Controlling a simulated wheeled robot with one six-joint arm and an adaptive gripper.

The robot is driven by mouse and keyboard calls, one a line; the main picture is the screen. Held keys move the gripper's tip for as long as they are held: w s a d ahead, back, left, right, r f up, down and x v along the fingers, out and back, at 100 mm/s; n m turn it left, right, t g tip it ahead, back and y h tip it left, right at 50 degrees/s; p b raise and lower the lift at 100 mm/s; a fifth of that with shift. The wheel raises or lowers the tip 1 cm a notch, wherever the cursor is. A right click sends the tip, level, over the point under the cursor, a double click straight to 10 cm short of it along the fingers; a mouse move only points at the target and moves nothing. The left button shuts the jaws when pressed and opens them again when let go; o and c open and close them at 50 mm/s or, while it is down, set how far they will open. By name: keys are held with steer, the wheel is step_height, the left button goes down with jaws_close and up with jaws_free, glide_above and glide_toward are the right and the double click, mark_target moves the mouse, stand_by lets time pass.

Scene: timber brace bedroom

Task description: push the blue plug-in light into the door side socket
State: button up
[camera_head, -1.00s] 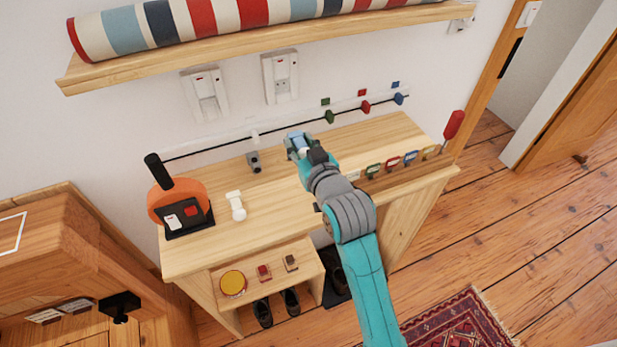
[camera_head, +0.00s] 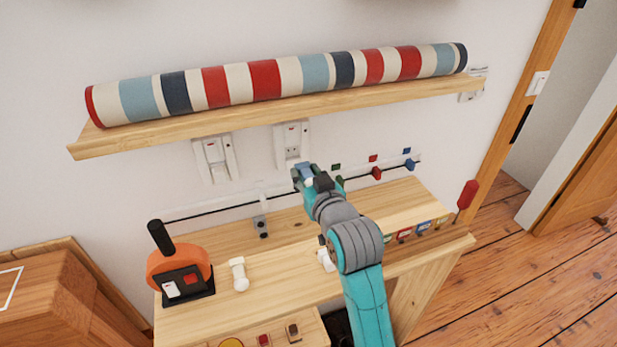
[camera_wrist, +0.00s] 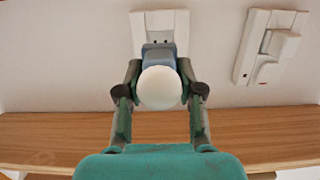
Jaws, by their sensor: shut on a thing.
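My gripper (camera_head: 305,178) is shut on the blue plug-in light (camera_head: 306,171), just below and in front of the right of the two wall sockets under the shelf. This right socket (camera_head: 292,140) is a white plate with small holes. In the wrist view, which looks upside down, my gripper (camera_wrist: 160,95) grips the light's blue body (camera_wrist: 159,58), with its white round end (camera_wrist: 160,88) towards the camera. The blue body overlaps part of the socket plate (camera_wrist: 160,22); small holes show just beyond it. I cannot tell whether the light touches the plate.
The left wall fitting (camera_head: 216,157) is close by. The wooden shelf (camera_head: 270,112) with a striped roll (camera_head: 265,80) overhangs the sockets. Below, the bench top (camera_head: 310,262) holds a white piece (camera_head: 239,273) and an orange device (camera_head: 179,270).

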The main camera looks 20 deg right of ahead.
steer(key=shift+w, duration=2.4)
steer(key=shift+w, duration=1.15)
steer(key=o, duration=1.2)
steer(key=shift+o, duration=0.2)
glide_toward(304, 168)
steer(key=w, duration=0.3)
steer(key=shift+w+f, duration=0.3)
